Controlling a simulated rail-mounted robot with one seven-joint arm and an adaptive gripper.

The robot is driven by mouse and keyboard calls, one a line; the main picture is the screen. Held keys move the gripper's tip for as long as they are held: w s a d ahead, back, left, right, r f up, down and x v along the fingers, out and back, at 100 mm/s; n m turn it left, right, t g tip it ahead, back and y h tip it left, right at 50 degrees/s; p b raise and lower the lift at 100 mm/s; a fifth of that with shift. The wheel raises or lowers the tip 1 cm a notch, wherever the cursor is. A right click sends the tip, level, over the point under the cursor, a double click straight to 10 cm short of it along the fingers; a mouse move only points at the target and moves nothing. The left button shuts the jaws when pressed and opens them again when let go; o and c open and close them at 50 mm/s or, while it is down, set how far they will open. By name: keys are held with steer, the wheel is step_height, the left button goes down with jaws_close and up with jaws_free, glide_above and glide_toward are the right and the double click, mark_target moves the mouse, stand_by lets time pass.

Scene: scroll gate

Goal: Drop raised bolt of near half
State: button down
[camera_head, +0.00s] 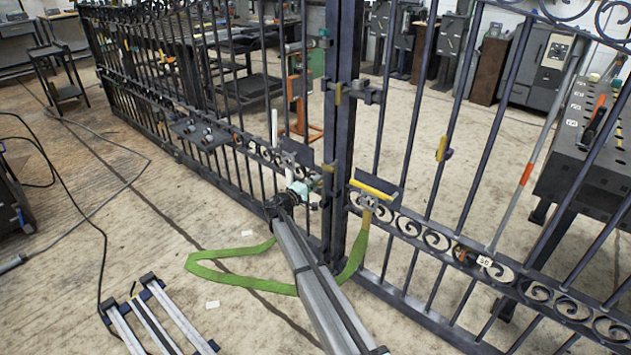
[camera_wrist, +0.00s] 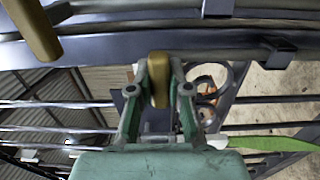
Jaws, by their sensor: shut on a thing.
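The dark scroll gate (camera_head: 338,130) stands across the head view, its two halves meeting at thick upright posts. My pale green gripper (camera_wrist: 159,72) is shut on a brass-coloured handle (camera_wrist: 159,88), apparently the bolt's, in the wrist view. In the head view my gripper (camera_head: 314,182) is small and partly hidden, close to the left side of the meeting posts. The bolt's rod and its lower end cannot be made out. Another brass piece (camera_wrist: 34,28) shows at the wrist view's upper left.
A green strap (camera_head: 240,283) loops over the floor and up to the right half, near a yellow bar (camera_head: 373,189). A metal frame (camera_head: 160,318) lies at the lower left. A workbench (camera_head: 590,155) stands behind the right half. Open floor lies left of the gate.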

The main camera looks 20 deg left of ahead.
steer(key=shift+f, duration=0.25)
steer(key=c, duration=1.1)
jaws_free()
steer(key=v, duration=1.2)
